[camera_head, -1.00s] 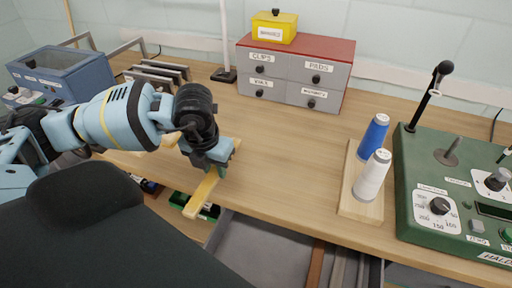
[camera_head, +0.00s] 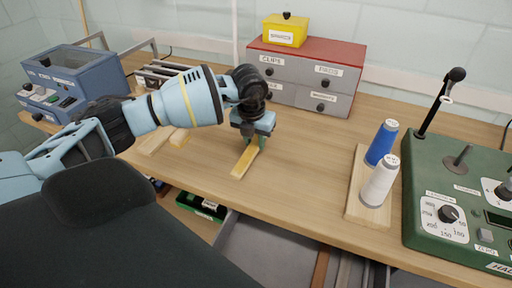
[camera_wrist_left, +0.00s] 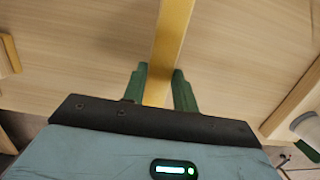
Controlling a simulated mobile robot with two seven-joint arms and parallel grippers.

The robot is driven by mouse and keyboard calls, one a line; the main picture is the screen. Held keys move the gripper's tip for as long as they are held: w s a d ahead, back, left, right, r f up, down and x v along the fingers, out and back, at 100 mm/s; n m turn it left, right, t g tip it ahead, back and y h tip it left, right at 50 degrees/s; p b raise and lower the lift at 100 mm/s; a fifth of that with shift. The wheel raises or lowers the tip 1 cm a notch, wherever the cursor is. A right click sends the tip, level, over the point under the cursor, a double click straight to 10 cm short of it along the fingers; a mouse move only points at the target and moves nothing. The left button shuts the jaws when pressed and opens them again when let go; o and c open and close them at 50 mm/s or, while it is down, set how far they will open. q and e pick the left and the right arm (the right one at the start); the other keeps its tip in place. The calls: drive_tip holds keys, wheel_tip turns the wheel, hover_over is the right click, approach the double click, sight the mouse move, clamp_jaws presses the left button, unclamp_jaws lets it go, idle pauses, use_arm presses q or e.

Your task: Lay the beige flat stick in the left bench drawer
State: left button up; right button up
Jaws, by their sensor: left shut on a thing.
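The beige flat stick (camera_head: 243,163) is held in my left gripper (camera_head: 256,140) over the bench top. My left gripper is shut on it. In the left wrist view the stick (camera_wrist_left: 171,45) runs up between the two green fingers (camera_wrist_left: 158,90). In the head view its near end points toward the bench's front edge, and its far part is hidden by the gripper. My right gripper is not in view.
A wooden base with a blue spool (camera_head: 381,143) and a white spool (camera_head: 379,181) stands to the right, beside a green control box (camera_head: 465,190). A grey drawer cabinet (camera_head: 305,75) stands behind. More wooden pieces (camera_head: 160,138) lie to the left. The middle bench top is clear.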

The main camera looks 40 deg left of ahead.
sight(255, 144)
use_arm(q)
drive_tip(key=shift+w, duration=0.25)
drive_tip(key=shift+w+f, duration=0.1)
drive_tip(key=shift+f, duration=1.65)
drive_tip(key=shift+f, duration=0.15)
drive_tip(key=o, duration=1)
drive_tip(key=r, duration=0.4)
drive_tip(key=s+r, duration=0.1)
drive_tip(key=r, duration=0.3)
drive_tip(key=s+r, duration=0.1)
drive_tip(key=r, duration=0.3)
drive_tip(key=shift+d+r+p, duration=0.1)
drive_tip(key=shift+d+p, duration=0.15)
drive_tip(key=shift+p, duration=0.15)
drive_tip(key=shift+o, duration=0.4)
drive_tip(key=shift+w, duration=0.1)
